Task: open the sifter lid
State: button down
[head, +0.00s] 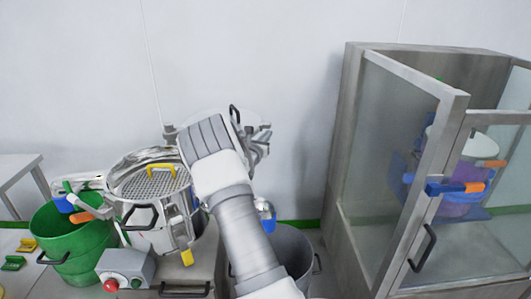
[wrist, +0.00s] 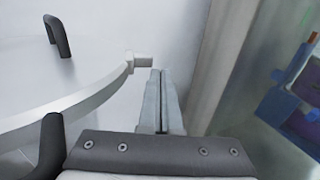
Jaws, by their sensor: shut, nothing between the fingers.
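The sifter (head: 165,215) is a steel drum at the left in the head view. Its top is uncovered, showing a perforated screen (head: 140,184) with a yellow handle (head: 161,168). The lid (wrist: 70,78) is a pale round plate with black handles, filling the left of the wrist view. In the head view it is mostly hidden behind my arm, to the right of the sifter's opening. My gripper (wrist: 160,74) is shut and empty, its fingertips close to a small tab (wrist: 143,60) on the lid's rim. I cannot tell whether they touch.
A green bin (head: 68,245) stands left of the sifter, and a grey bin (head: 290,247) stands to its right. A control box with a red button (head: 111,285) is in front. A glass-doored cabinet (head: 353,140) holding blue and purple items stands at the right.

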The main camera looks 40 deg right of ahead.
jog(key=s+d+p+v, duration=0.1)
jog(key=s+v, duration=0.1)
jog(key=v, duration=0.8)
jog(key=shift+d, duration=0.1)
jog(key=s+a+r+m+g+y+p, duration=0.2)
jog(key=s+a+r+m+g+p, duration=0.15)
jog(key=s+r+m, duration=0.55)
jog(key=s+a+r+m+g+y+p, duration=0.1)
jog(key=s+a+r+m+g+p, duration=0.1)
jog(key=s+r+m+g, duration=0.6)
jog(key=s+a+r+m+t+y+p, duration=0.2)
jog(key=s+a+y, duration=0.4)
jog(key=a, duration=0.7)
jog(key=s+a+r+m+t+y+p, duration=0.2)
jog(key=s+a+m+t+y, duration=0.3)
jog(key=s+a, duration=0.6)
jog(key=shift+s+a+r+m+y+p, duration=0.3)
jog(key=shift+a+m+y+p, duration=0.15)
jog(key=shift+a+p, duration=0.45)
